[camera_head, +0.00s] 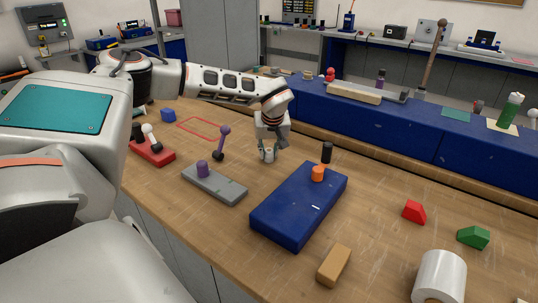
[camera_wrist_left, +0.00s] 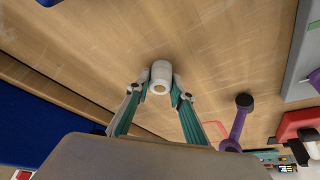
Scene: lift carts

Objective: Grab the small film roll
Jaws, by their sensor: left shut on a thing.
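The small film roll (camera_wrist_left: 161,72) is a white cylinder with a tan core. In the left wrist view it sits between the fingertips of my left gripper (camera_wrist_left: 160,88), with a finger against each side. In the head view my left gripper (camera_head: 269,150) points down over the wooden bench, and the small roll (camera_head: 267,155) shows partly at its tips. I cannot tell whether the roll touches the bench. My right gripper is out of view.
A grey block with a purple knob (camera_head: 214,185) and a purple lever (camera_head: 222,140) stand left of the gripper. A blue box (camera_head: 290,215) lies to its right. A larger white roll (camera_head: 440,275) stands at the front right. Red (camera_head: 414,211) and green (camera_head: 473,237) blocks lie nearby.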

